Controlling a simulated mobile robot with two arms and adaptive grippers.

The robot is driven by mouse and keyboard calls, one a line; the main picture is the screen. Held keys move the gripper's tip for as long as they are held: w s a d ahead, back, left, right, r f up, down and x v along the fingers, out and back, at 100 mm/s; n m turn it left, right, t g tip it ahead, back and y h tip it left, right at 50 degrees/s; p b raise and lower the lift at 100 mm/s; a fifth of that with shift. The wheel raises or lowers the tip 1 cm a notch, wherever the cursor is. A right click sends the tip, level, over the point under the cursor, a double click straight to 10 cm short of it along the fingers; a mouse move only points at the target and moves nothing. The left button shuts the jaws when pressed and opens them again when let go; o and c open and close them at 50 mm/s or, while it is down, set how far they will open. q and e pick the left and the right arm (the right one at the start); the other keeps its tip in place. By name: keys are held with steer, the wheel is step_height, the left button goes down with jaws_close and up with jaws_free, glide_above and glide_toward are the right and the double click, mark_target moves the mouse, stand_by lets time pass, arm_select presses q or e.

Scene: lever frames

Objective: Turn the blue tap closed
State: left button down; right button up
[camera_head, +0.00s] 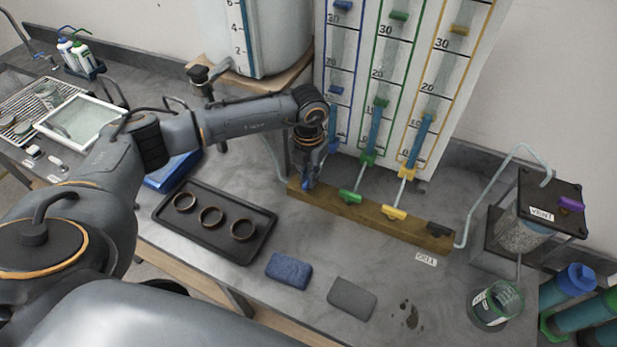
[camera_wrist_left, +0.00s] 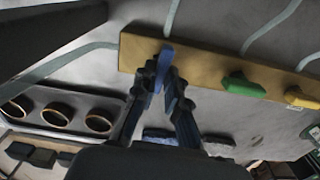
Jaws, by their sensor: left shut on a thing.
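The blue tap (camera_wrist_left: 166,56) is the leftmost tap on a wooden bar (camera_head: 375,217); the bar also shows in the left wrist view (camera_wrist_left: 205,68). In the wrist view its handle lies across the bar, unlike the green handle (camera_wrist_left: 243,86), which lies along it. My left gripper (camera_wrist_left: 163,78) is shut on the blue handle, with a finger on each side. In the head view my left gripper (camera_head: 307,184) reaches down at the bar's left end and mostly hides the blue tap. My right gripper is in neither view.
Green (camera_head: 351,197), yellow (camera_head: 394,213) and dark (camera_head: 438,229) taps follow to the right. A graduated panel (camera_head: 400,75) stands behind. A black tray (camera_head: 215,221) with rings, a blue sponge (camera_head: 289,270) and a grey sponge (camera_head: 351,298) lie in front.

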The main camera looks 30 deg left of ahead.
arm_select(q)
steer(key=m+b, duration=1)
steer(key=shift+w+a+f+m+b, duration=0.1)
steer(key=shift+a+f+m+b, duration=0.1)
steer(key=shift+m+b, duration=0.15)
steer(key=m+b, duration=0.3)
steer(key=m, duration=0.1)
steer(key=shift+w, duration=0.1)
steer(key=shift+r+m+b, duration=0.2)
steer(key=shift+m+b, duration=0.7)
steer(key=shift+m, duration=0.25)
steer(key=c, duration=1.4)
jaws_free()
step_height(320, 180, up, 12)
steer(key=shift+r, duration=0.1)
